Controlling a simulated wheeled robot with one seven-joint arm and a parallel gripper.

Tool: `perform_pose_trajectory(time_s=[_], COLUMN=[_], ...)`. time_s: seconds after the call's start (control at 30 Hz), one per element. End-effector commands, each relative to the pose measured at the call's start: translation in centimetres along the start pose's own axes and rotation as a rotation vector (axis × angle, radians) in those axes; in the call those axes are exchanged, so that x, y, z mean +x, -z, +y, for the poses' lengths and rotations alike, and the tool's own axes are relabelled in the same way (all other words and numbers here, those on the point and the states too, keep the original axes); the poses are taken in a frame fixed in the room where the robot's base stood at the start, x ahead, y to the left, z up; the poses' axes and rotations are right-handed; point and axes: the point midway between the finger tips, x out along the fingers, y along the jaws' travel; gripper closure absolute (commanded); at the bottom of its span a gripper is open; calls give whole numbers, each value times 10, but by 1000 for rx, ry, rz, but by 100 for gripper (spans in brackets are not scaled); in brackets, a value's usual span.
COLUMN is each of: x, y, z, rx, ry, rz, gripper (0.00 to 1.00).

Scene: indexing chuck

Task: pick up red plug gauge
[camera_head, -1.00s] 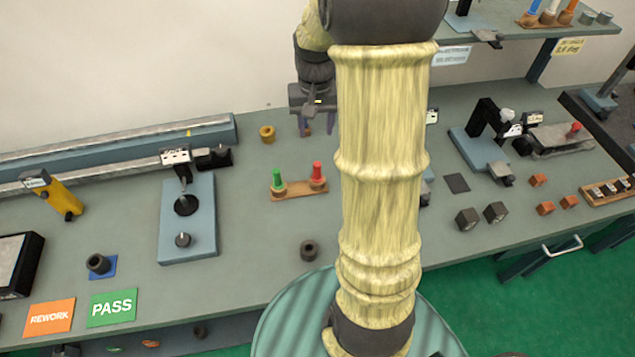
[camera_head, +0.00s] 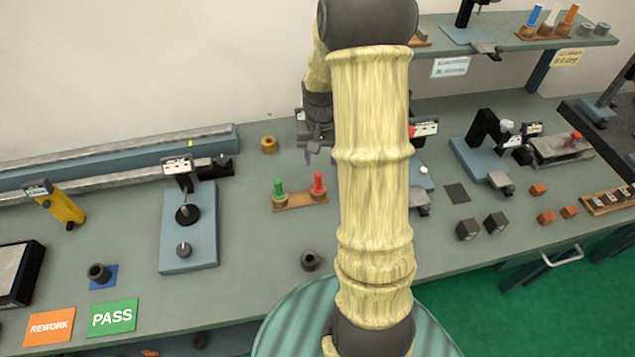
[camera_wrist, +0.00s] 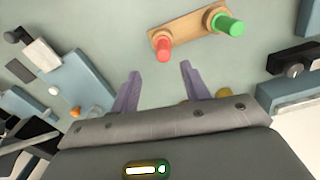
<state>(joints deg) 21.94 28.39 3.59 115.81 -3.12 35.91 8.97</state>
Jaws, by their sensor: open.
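The red plug gauge (camera_head: 318,184) stands upright at the right end of a small wooden holder (camera_head: 301,203); the green plug gauge (camera_head: 279,188) stands at its left end. In the wrist view the red plug gauge (camera_wrist: 164,50) shows at the top, beyond the fingertips and roughly between their lines, with the green plug gauge (camera_wrist: 230,25) to its right. My gripper (camera_wrist: 160,68) is open and empty, its two purple fingers apart. In the head view my gripper (camera_head: 320,158) hangs above and behind the holder, partly hidden by my arm.
A brass ring (camera_head: 269,145) stands behind the holder and a dark ring (camera_head: 310,260) in front of it. A blue gauge stand (camera_head: 188,245) is to the left. Dark blocks (camera_head: 468,229) and measuring stands are to the right. The bench around the holder is mostly clear.

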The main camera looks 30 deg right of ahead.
Motion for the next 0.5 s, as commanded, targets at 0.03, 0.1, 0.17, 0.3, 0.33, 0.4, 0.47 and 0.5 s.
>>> perform_pose_trajectory(time_s=[0.03, 0.1, 0.17, 0.3, 0.33, 0.4, 0.47, 0.5], x=[9, 21, 30, 41, 42, 42, 42, 42], y=[-1, -2, -1, -1, -1, 0, 0, 0], z=[1, 0, -2, -4, -4, -4, -3, -3], rx=[1, -1, -4, -8, -8, -7, -6, -5], ry=[-1, -1, -1, 0, 0, 0, 0, 0], rz=[-7, -6, -5, -1, 0, 0, 1, 1], gripper=[54, 54, 54, 54, 54, 54, 54, 54])
